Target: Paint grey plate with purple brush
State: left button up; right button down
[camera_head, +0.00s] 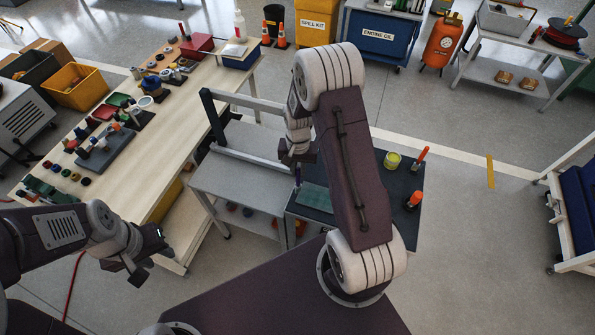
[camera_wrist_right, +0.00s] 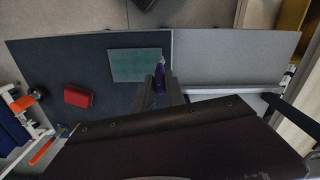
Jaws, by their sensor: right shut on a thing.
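The plate (camera_head: 315,197) is a flat grey-green rectangle lying on the dark top of a low table. In the right wrist view the plate (camera_wrist_right: 126,66) lies just beyond my right fingertips. My right gripper (camera_wrist_right: 158,92) is shut on the purple brush (camera_wrist_right: 160,76), whose lower end is at the plate's right edge. Whether its tip touches the plate I cannot tell. In the head view my right gripper (camera_head: 298,160) points down, left of and above the plate, with little of the brush showing. My left gripper (camera_head: 148,262) is open and empty, beside the long workbench.
A red block (camera_wrist_right: 78,97) lies left of the plate in the wrist view. A grey table (camera_head: 240,180) adjoins, with an upright frame. A cluttered workbench (camera_head: 185,135) stands left.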

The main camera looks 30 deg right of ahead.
jog(key=r+p, duration=0.2)
jog(key=shift+w+a+r, duration=0.15)
jog(key=shift+w+r, duration=0.05)
jog(key=shift+r, duration=0.45)
jog(key=shift+s+r+p, duration=0.15)
jog(key=shift+p, duration=0.15)
